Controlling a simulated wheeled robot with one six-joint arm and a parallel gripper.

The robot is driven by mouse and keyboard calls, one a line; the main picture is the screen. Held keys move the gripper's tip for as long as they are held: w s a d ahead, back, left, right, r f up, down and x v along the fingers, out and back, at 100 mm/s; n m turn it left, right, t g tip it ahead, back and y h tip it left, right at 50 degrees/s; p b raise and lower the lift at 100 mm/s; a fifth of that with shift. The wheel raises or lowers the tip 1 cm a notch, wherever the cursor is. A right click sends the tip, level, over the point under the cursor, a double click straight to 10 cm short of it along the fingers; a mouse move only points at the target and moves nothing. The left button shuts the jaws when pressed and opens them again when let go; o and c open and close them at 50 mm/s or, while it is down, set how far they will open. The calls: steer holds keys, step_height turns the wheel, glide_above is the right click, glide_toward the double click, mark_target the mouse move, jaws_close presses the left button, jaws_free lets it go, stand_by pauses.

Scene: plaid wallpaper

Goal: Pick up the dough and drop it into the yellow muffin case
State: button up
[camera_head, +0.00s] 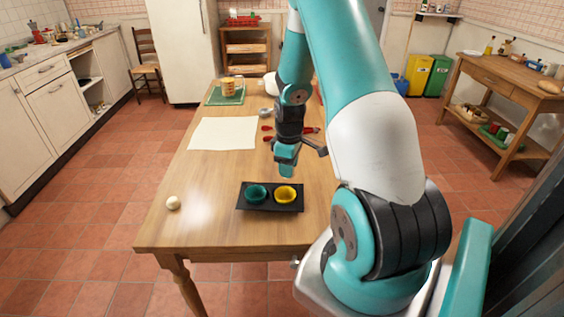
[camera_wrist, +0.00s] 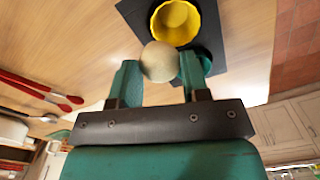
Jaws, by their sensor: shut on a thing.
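My gripper (camera_head: 286,172) hangs above the wooden table, just behind and over the dark muffin tray (camera_head: 244,207). In the wrist view my gripper (camera_wrist: 160,75) is shut on a pale round dough ball (camera_wrist: 159,62), held between the fingertips. The yellow muffin case (camera_head: 287,188) sits in the right side of the tray. It also shows in the wrist view (camera_wrist: 176,22), just beyond the dough. In the head view the held dough cannot be made out.
A teal case (camera_head: 256,190) sits left of the yellow one. Another pale ball (camera_head: 173,202) lies at the table's front left. A pale sheet (camera_head: 224,133), red-handled utensils (camera_head: 267,128) and a green board (camera_head: 216,99) lie farther back. The left front tabletop is mostly clear.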

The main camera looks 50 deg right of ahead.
steer(key=b, duration=0.5)
glide_above(287, 199)
step_height(287, 199, down, 6)
steer(key=shift+r, duration=0.1)
steer(key=shift+p, duration=0.3)
steer(key=o, duration=1)
steer(key=shift+r, duration=0.1)
steer(key=shift+r, duration=0.1)
step_height(287, 199, up, 17)
steer(key=shift+r, duration=0.1)
